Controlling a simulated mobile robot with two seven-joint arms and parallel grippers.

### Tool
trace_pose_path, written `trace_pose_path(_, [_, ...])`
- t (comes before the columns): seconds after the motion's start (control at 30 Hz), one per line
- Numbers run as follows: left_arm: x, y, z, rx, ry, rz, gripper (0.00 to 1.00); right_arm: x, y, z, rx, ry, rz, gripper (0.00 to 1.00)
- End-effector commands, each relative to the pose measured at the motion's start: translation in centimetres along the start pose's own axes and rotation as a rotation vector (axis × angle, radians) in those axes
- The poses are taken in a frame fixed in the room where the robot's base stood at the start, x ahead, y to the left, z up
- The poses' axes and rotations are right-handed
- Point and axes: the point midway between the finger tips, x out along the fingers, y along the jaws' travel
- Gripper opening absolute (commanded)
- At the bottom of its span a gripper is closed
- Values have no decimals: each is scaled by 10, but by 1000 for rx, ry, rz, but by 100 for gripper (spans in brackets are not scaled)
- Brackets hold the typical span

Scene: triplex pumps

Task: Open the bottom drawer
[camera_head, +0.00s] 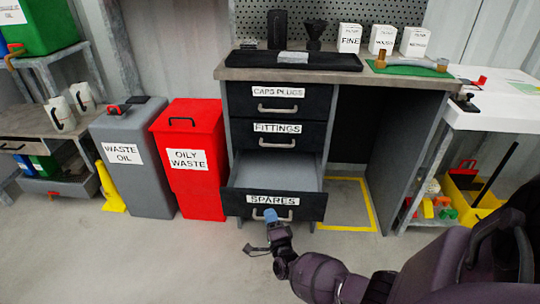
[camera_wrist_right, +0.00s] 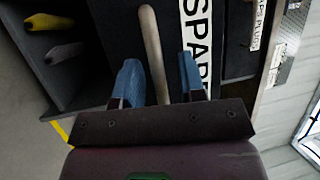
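The bottom drawer (camera_head: 265,203), labelled SPARES, is pulled out from the workbench cabinet, and its empty-looking grey inside (camera_head: 275,172) shows. Its pale bar handle (camera_head: 285,218) is on the front, partly hidden by my right gripper (camera_head: 270,222). In the right wrist view, the handle (camera_wrist_right: 152,50) runs between the two blue fingertips of my right gripper (camera_wrist_right: 160,82). The fingers stand apart with gaps on both sides of the bar. The CAPS PLUGS drawer (camera_head: 277,91) and FITTINGS drawer (camera_head: 277,128) above are closed. My left gripper is not in view.
A red oily waste bin (camera_head: 187,190) and a grey waste oil bin (camera_head: 122,163) stand left of the cabinet. The knee space right of the drawers is open, with yellow floor tape (camera_head: 366,200). A yellow crate (camera_head: 466,197) sits at right. Floor before the drawer is clear.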

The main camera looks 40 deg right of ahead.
Motion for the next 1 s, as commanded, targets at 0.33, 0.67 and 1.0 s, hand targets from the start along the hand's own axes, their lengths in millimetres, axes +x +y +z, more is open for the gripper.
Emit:
trace_pose_path(0.33, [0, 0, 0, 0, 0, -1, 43, 0, 0, 0, -1, 0, 0, 10])
trace_pose_path(0.67, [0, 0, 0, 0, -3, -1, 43, -1, 0, 0, 0, 0, 0, 0])
trace_pose_path(1.0, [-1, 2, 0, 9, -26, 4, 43, -35, -9, 15, 1, 0, -1, 0])
